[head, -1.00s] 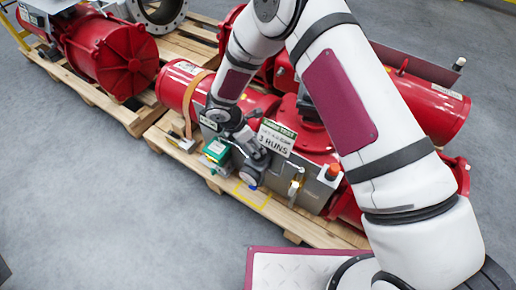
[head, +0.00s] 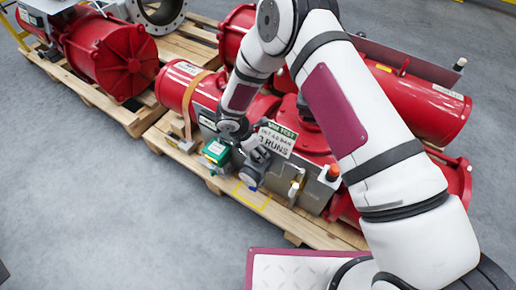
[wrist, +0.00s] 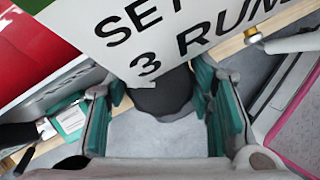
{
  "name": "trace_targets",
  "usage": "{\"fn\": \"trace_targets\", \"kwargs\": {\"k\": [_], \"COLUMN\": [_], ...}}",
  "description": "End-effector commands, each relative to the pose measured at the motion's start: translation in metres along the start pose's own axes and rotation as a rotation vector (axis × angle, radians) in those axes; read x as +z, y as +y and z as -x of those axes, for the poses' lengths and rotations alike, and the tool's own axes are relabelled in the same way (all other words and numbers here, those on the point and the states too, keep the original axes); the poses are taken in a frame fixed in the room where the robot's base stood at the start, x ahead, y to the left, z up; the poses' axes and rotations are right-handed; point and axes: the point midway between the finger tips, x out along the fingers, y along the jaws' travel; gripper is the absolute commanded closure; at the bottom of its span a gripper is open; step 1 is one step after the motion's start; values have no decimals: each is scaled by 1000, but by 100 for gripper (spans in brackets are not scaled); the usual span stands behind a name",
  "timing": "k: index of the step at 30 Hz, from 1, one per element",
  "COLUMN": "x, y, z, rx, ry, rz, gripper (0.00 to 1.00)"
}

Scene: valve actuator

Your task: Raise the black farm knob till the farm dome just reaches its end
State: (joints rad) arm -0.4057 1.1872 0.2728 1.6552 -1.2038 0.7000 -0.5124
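A black knob (wrist: 161,96) shows between my fingers in the wrist view, partly covered by a white plate lettered "SET" and "3 RUNS" (wrist: 180,35). My gripper (wrist: 162,95) has teal pads on either side of the knob. The pads stand apart, with narrow gaps beside the knob; firm contact does not show. In the head view my gripper (head: 256,167) is low in front of the grey box of the red actuator, beside the plate (head: 277,138). An orange-red cap (head: 332,172) sits on the box's right end. I cannot tell which part is the farm dome.
A green box (head: 215,152) stands just left of my gripper. A pale lever (head: 294,188) stands to its right. The red actuator (head: 435,105) lies on a wooden pallet (head: 280,218). Grey floor (head: 110,220) is clear in front.

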Motion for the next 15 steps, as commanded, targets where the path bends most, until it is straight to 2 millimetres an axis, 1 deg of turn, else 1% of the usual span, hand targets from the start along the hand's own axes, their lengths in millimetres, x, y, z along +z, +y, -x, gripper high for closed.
{"fn": "trace_targets", "kwargs": {"k": [5,12,15], "x": [0,0,0], "y": [1,2,1], "z": [-1,-2,-1], "rx": [-9,-65,-76], "ry": [-1,-1,1], "rz": [-25,-161,-187], "gripper": [80,79,79]}}
